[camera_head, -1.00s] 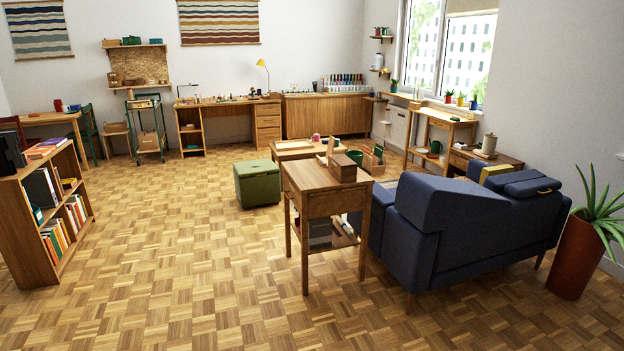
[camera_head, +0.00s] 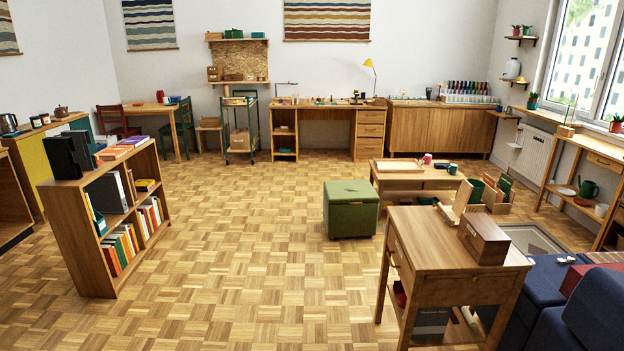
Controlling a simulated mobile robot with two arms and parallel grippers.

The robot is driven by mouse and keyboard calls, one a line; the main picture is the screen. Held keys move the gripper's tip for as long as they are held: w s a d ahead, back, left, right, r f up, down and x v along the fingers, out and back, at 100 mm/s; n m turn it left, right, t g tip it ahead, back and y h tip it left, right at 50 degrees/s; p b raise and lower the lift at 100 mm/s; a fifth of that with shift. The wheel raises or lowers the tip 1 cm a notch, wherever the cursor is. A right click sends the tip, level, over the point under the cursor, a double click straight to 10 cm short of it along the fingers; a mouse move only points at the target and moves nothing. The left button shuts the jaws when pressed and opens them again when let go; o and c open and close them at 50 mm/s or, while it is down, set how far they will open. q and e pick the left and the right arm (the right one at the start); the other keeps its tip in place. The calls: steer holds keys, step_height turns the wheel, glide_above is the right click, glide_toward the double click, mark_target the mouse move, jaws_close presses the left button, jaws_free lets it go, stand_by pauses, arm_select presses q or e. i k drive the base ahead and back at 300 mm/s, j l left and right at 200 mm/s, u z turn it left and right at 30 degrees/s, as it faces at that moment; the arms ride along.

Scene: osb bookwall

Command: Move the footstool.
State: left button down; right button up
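The footstool (camera_head: 351,212) is a green box-shaped stool with a flat lid. It stands upright on the parquet floor near the middle of the head view, left of the low wooden table. Its front and top are in plain sight. Neither of my grippers is in view, so I cannot see where they are relative to it.
A side table (camera_head: 458,240) with a wooden box (camera_head: 484,240) stands at the right front, beside a blue sofa (camera_head: 560,305). A low table (camera_head: 412,182) stands right of the footstool. A bookshelf (camera_head: 100,215) stands left. The parquet floor (camera_head: 235,240) between is clear.

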mark_target(341, 220)
steer(key=i+u, duration=0.2)
steer(key=i, duration=1)
steer(key=i+u, duration=0.25)
steer(key=i, duration=0.95)
steer(key=i+l+z, duration=0.1)
steer(key=i+z, duration=0.2)
steer(key=i, duration=0.35)
steer(key=i+j+z, duration=0.1)
steer(key=i+z, duration=0.15)
steer(key=i, duration=0.45)
steer(key=i+j+z, duration=0.3)
steer(key=i, duration=0.35)
steer(key=l, duration=0.1)
